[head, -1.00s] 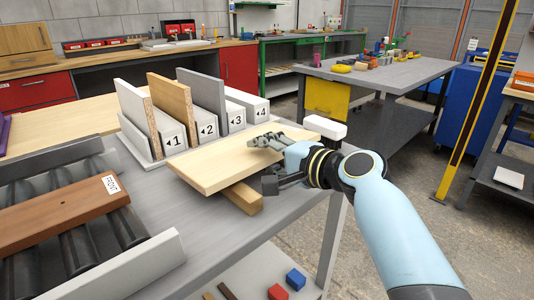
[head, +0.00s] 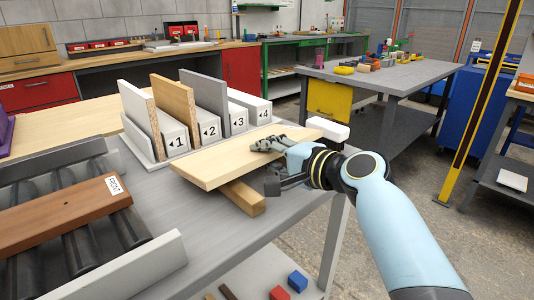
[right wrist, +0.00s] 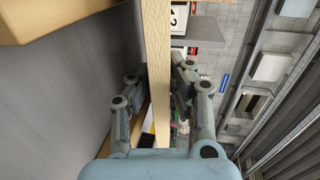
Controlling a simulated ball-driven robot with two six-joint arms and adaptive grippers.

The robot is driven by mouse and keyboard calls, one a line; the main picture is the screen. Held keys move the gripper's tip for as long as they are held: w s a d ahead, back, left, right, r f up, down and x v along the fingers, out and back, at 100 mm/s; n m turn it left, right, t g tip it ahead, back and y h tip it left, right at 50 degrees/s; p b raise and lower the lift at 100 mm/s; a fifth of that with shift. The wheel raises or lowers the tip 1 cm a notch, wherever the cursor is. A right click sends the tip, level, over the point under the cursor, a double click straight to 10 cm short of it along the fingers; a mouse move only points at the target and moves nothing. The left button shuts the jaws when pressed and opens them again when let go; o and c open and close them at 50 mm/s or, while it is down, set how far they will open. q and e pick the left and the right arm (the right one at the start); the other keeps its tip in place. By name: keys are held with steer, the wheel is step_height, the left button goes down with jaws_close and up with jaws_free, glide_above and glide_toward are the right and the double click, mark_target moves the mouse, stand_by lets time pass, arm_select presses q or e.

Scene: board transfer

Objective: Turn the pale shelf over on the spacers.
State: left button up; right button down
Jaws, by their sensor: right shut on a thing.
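The pale shelf (head: 235,158) lies nearly flat over the spacers on the grey table. A wooden spacer (head: 243,197) shows under its near side, and a white block (head: 327,130) shows at its far right end. My right gripper (head: 267,165) is shut on the shelf's right edge, one finger above and one below. In the right wrist view the shelf (right wrist: 156,70) stands edge-on between the two fingers (right wrist: 155,95). My left gripper is in neither view.
A rack (head: 145,150) with numbered slots holds several upright boards behind the shelf. A roller conveyor (head: 75,240) at left carries a brown board (head: 60,215) marked FRONT. Small red and blue blocks (head: 298,281) lie below the table edge.

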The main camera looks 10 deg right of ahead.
steer(key=shift+w+a+r, duration=0.15)
steer(key=shift+a+r, duration=0.05)
steer(key=shift+r, duration=0.25)
steer(key=shift+r+p, duration=1.35)
steer(key=shift+p, duration=0.25)
steer(key=shift+f, duration=0.15)
